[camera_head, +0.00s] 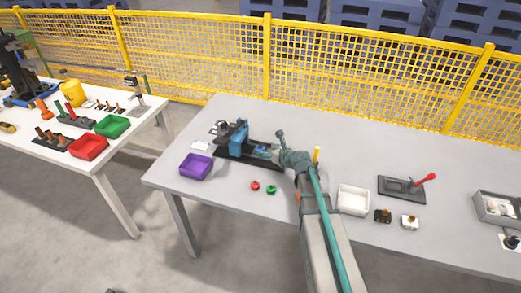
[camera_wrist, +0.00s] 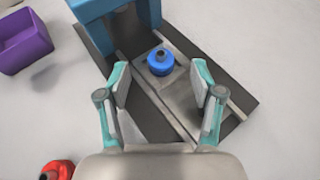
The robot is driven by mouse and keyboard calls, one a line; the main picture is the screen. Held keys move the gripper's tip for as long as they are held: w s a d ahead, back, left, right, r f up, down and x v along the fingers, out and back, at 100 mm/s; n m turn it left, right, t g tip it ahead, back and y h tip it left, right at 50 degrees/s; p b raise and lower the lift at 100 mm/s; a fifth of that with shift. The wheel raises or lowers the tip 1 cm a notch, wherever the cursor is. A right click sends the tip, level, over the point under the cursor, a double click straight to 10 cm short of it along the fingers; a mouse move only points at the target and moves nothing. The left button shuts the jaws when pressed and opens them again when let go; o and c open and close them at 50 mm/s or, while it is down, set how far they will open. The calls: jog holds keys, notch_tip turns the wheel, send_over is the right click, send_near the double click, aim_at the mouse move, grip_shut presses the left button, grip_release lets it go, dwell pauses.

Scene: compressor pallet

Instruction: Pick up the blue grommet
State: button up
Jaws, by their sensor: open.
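The blue grommet (camera_wrist: 161,62) shows in the wrist view, a round blue piece with a dark hole on top. It stands on a light grey plate (camera_wrist: 185,92) of a dark fixture, in front of a blue arch (camera_wrist: 118,12). My gripper (camera_wrist: 161,82) is open, with one finger to each side and the grommet just past the fingertips, not between them. In the head view my gripper (camera_head: 268,150) is over the right end of the fixture base (camera_head: 234,150); the grommet is too small there to make out clearly.
A purple bin (camera_head: 195,167) stands left of the fixture, with red (camera_head: 255,186) and green (camera_head: 272,189) pieces in front. A white tray (camera_head: 353,200) and a dark block with a red lever (camera_head: 402,187) lie to the right. The back of the table is clear.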

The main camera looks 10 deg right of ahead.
aim_at(261, 147)
jog(key=p+x, duration=0.1)
jog(key=x, duration=0.2)
jog(key=shift+w, duration=0.4)
jog(key=shift+w+a+f+p, duration=0.25)
jog(key=shift+w+f+p, duration=0.05)
jog(key=shift+w+f, duration=0.05)
jog(key=shift+s, duration=0.1)
jog(key=c, duration=1.2)
jog(key=shift+o, duration=0.2)
jog(key=shift+r, duration=0.15)
